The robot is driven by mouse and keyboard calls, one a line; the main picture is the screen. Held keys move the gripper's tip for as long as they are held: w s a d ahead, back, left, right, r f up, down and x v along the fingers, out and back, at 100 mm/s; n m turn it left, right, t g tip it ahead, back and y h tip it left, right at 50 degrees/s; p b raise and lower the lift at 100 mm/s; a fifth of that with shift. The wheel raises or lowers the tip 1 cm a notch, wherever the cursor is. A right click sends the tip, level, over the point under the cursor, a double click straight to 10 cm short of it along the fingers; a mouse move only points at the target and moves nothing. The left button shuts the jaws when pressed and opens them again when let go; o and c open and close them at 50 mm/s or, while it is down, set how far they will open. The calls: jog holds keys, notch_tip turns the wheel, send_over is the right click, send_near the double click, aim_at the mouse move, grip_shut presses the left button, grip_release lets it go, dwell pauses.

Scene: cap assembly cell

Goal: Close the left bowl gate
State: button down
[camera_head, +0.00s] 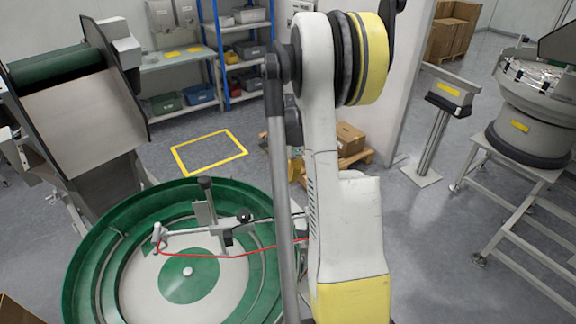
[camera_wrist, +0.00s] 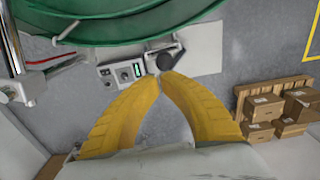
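The left bowl (camera_head: 90,265) is a green feeder bowl with a pale floor and a green centre disc, low at the left in the head view. A metal bracket (camera_head: 207,220) with black knobs and a red cable stands over it. I cannot tell which part is the gate. In the wrist view the green bowl rim (camera_wrist: 110,28) curves across the top. My gripper (camera_wrist: 161,77) has two yellow fingers whose tips meet. A dark round knob (camera_wrist: 166,61) shows just beyond the tips; contact is unclear.
A control box (camera_wrist: 122,73) with a green light sits beside the knob. Cardboard boxes on a pallet (camera_wrist: 268,88) stand at the right in the wrist view. A second bowl feeder (camera_head: 530,120) stands at the far right. Open floor (camera_head: 420,240) lies between.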

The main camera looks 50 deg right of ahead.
jog(key=shift+w+a+f, duration=0.1)
jog(key=shift+f, duration=1.95)
notch_tip(320, 180, down, 5)
jog(key=b, duration=0.4)
jog(key=shift+r, duration=0.1)
jog(key=shift+r, duration=0.1)
notch_tip(320, 180, up, 14)
jog(key=p, duration=0.2)
jog(key=shift+p, duration=0.4)
